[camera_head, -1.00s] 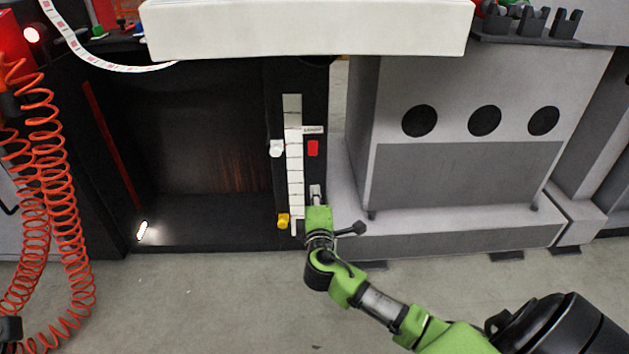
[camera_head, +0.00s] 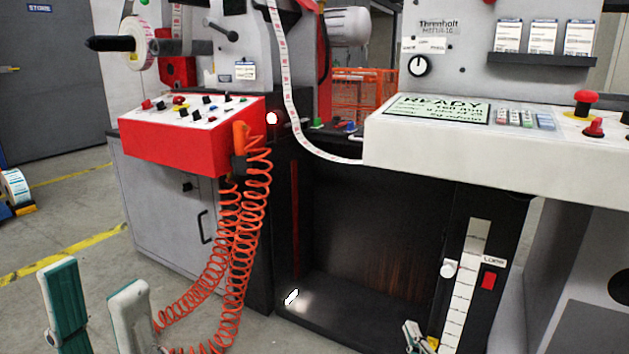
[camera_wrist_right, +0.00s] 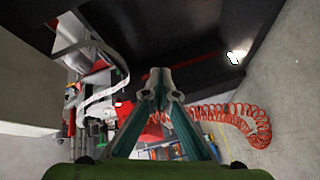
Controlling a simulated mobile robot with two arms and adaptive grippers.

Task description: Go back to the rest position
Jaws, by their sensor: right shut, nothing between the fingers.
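My left gripper (camera_head: 97,273) shows at the lower left of the head view. Its two teal and grey fingers point up, stand apart and have nothing between them. My right gripper (camera_head: 411,330) shows only as a small tip at the bottom edge of the head view, beside the yellow knob (camera_head: 433,343) on the black panel. In the right wrist view my right gripper (camera_wrist_right: 161,80) has its fingertips together, with nothing held. The rest of both arms is out of the head view.
Coiled orange hoses (camera_head: 235,245) hang from the red control box (camera_head: 195,150), near my left gripper. A white console (camera_head: 480,155) juts out above the dark open bay (camera_head: 380,230). The black panel carries a red switch (camera_head: 488,281) and a white knob (camera_head: 448,268).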

